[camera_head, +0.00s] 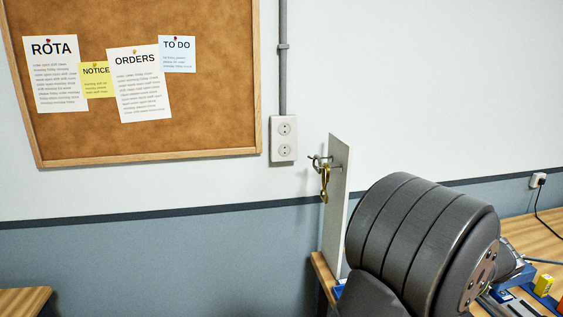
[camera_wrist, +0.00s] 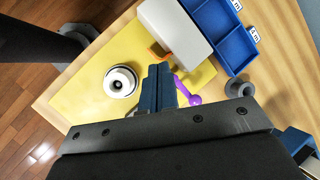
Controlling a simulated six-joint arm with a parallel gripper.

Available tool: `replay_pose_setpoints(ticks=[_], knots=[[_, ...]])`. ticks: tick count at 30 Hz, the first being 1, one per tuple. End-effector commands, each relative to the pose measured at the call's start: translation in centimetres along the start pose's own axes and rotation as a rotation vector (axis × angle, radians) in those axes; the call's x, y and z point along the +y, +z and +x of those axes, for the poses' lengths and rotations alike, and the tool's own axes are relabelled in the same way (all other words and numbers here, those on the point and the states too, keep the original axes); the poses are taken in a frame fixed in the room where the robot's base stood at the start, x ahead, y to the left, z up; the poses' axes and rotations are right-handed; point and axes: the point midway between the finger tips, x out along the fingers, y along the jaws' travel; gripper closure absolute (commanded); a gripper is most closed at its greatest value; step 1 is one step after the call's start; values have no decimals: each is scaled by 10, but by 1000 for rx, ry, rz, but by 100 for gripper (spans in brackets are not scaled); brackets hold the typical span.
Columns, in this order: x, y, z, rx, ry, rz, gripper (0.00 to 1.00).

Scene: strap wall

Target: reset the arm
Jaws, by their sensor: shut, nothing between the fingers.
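My gripper (camera_wrist: 158,84) shows in the wrist view, pointing down over a wooden table (camera_wrist: 270,85). Its two dark blue fingers are together with nothing between them. Below and around them lies a yellow mat (camera_wrist: 82,92). In the head view a large dark joint of my arm fills the lower right and hides part of the table; I cannot make out the fingers there.
The wrist view shows a white round piece (camera_wrist: 120,82), a purple piece (camera_wrist: 187,92), a white box (camera_wrist: 175,30), a blue tray (camera_wrist: 212,20) and a grey round piece (camera_wrist: 240,88). An upright pale panel (camera_head: 336,215) has a brass strap-like piece (camera_head: 325,182) on its hook.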

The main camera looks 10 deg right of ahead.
Motion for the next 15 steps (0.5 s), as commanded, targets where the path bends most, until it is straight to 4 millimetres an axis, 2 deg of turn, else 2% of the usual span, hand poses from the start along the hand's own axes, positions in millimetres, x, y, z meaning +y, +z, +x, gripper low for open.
replay_pose_setpoints(ticks=[15], knots=[[-20,73,46,5,202,-92,100]])
